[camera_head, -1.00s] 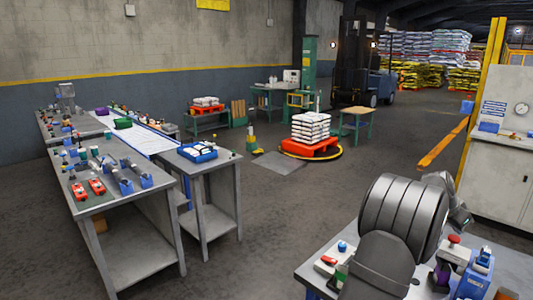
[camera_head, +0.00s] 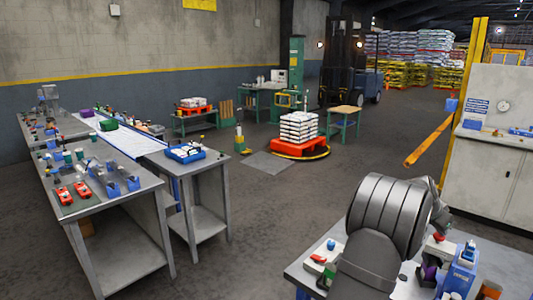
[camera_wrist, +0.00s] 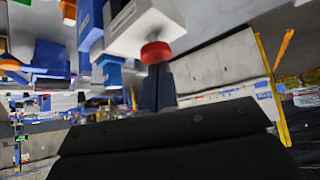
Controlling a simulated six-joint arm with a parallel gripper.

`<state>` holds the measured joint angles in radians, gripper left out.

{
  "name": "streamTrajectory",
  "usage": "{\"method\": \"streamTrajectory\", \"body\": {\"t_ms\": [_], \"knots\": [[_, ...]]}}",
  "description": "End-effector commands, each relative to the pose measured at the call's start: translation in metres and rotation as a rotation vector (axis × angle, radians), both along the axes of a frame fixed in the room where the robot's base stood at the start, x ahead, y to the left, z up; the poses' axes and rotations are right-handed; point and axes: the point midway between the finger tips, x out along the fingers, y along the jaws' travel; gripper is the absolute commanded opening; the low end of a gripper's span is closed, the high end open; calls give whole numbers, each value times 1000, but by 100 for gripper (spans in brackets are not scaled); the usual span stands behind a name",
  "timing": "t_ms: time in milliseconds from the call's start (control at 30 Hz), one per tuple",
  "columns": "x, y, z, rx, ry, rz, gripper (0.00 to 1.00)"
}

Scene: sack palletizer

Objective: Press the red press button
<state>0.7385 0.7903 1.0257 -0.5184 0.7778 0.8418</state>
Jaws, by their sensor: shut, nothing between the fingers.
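The red press button (camera_head: 438,238) sits on the near bench at lower right, just under the end of my arm. In the wrist view the red button (camera_wrist: 156,52) shows as a round red cap on a white box (camera_wrist: 143,25), with the picture turned so that the bench is at the top. My gripper (camera_wrist: 156,72) has its dark fingers together and empty, their tips right at the cap. I cannot tell whether they touch it or whether it is pressed down. In the head view the fingers are hardly visible behind my wrist.
A blue-and-white device (camera_head: 461,268) stands close to the right of the button. A small red item and a blue knob (camera_head: 331,244) lie on the left of the bench (camera_head: 510,271). A long workbench (camera_head: 100,205) stands far left, with open floor between.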

Motion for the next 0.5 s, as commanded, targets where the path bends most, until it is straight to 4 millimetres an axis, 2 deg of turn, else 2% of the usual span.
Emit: {"method": "streamTrajectory", "body": {"t_ms": [500], "knots": [[0, 0, -11, 2, 3, -1, 0]]}}
